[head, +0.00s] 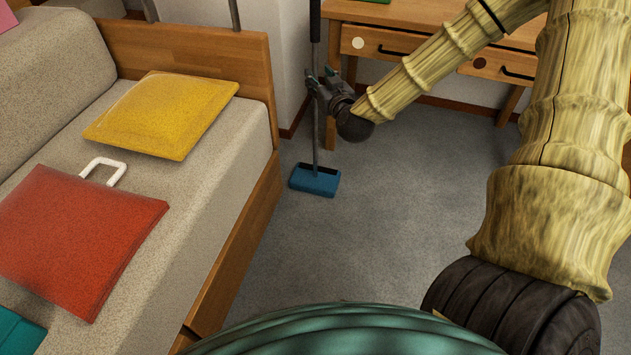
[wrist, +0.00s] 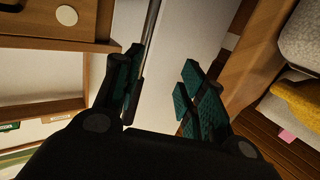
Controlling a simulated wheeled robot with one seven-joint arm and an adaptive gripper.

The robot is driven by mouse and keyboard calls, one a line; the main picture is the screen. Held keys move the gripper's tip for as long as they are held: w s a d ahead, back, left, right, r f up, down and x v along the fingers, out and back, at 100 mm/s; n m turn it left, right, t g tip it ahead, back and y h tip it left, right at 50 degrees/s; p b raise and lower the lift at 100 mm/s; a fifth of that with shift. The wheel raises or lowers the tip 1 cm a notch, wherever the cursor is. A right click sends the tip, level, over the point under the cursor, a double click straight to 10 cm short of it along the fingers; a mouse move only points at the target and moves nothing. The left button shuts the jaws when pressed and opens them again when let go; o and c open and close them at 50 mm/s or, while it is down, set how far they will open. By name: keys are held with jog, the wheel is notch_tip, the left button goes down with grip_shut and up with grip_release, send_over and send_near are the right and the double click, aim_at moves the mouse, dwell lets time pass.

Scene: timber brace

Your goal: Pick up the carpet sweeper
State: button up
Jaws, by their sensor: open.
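The carpet sweeper has a blue head (head: 315,181) resting on the grey carpet and a thin grey pole (head: 316,135) standing upright with a dark grip at the top. My gripper (head: 321,80) is at the pole, well above the head, with its fingers around pole height. In the wrist view my gripper (wrist: 163,75) has its two teal-padded fingers apart. The pole (wrist: 153,25) shows there close beside the left finger, which partly hides it. I cannot tell whether they touch. The sweeper's head is not visible in the wrist view.
A wooden desk (head: 425,48) with drawers stands behind my arm. A white wall (head: 291,60) is behind the pole. Carpet (head: 370,230) in front is clear.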

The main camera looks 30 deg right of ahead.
aim_at(316, 57)
jog(key=shift+m+t+h, duration=0.3)
jog(key=shift+h, duration=0.3)
jog(key=w+d+b, duration=0.1)
jog(key=w, duration=0.1)
jog(key=w+d+b, duration=0.2)
jog(key=w, duration=0.1)
jog(key=shift+w+d+r, duration=0.3)
jog(key=shift+d, duration=0.05)
jog(key=b+x, duration=0.3)
jog(key=x, duration=0.1)
jog(key=shift+w+d, duration=0.15)
jog(key=shift+w, duration=0.05)
jog(key=shift+w+d+r+b, duration=0.1)
jog(key=shift+w+b, duration=0.25)
jog(key=shift+w, duration=0.1)
jog(key=shift+c, duration=0.5)
grip_shut()
jog(key=shift+r, duration=0.1)
